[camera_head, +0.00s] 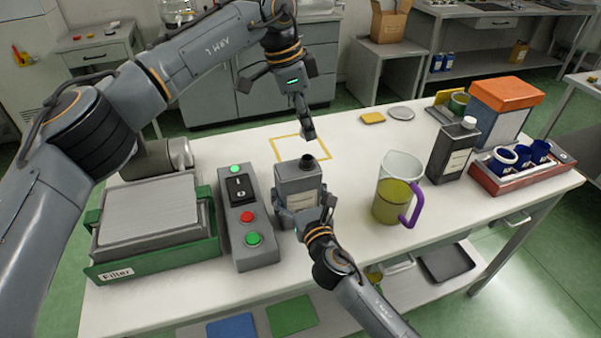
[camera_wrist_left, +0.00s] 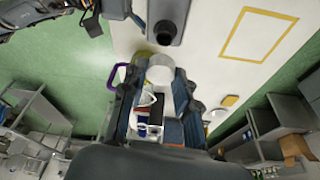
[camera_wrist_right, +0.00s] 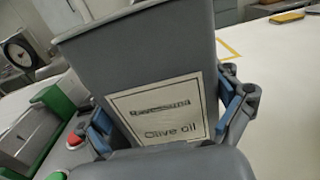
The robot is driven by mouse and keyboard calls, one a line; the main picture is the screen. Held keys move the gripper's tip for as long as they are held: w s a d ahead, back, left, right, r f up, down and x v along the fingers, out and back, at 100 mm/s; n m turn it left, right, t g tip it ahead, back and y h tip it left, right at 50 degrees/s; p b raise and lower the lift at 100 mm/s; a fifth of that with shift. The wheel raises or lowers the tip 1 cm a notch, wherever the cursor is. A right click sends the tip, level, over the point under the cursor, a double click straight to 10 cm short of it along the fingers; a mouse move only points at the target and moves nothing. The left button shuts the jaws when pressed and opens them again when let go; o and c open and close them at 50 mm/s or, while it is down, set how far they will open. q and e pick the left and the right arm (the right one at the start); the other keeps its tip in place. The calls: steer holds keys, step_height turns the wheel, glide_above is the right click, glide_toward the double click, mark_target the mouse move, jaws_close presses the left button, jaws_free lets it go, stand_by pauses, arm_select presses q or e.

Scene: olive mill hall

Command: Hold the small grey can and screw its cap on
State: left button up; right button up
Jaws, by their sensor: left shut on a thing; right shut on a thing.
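The small grey can (camera_head: 297,184) stands upright on the white table, its dark neck (camera_head: 308,162) bare on top. My right gripper (camera_head: 308,208) is shut around the can's body; in the right wrist view the fingers (camera_wrist_right: 170,110) flank its "Olive oil" label (camera_wrist_right: 160,110). My left gripper (camera_head: 307,133) is above the can, apart from the neck. In the left wrist view it is shut on a pale round cap (camera_wrist_left: 160,70), between its fingers (camera_wrist_left: 160,85). The can (camera_wrist_left: 168,12) is just beyond it. In the head view the cap is hidden by the fingers.
A switch box (camera_head: 245,222) and a green-framed filter (camera_head: 150,225) stand left of the can. Right are a jug (camera_head: 392,190) with a purple handle, a taller dark can (camera_head: 450,155) and a red tray (camera_head: 500,182). A yellow square outline (camera_head: 316,137) lies behind, on clear table.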

arm_select(q)
glide_above(308, 158)
steer(key=shift+w+a+f, duration=0.1)
steer(key=shift+a+f, duration=0.05)
steer(key=shift+f, duration=0.9)
steer(key=shift+a+f, duration=0.15)
steer(key=shift+f, duration=0.9)
steer(key=shift+f, duration=0.9)
steer(key=shift+f, duration=0.5)
arm_select(e)
steer(key=c, duration=0.7)
arm_select(q)
steer(key=m, duration=0.3)
steer(key=m+g, duration=0.1)
steer(key=m, duration=0.2)
steer(key=shift+w+d+g, duration=0.1)
steer(key=shift+w+g, duration=0.05)
steer(key=shift+g, duration=0.15)
steer(key=m+g, duration=0.1)
steer(key=m, duration=0.3)
steer(key=shift+y, duration=0.4)
steer(key=o, duration=0.7)
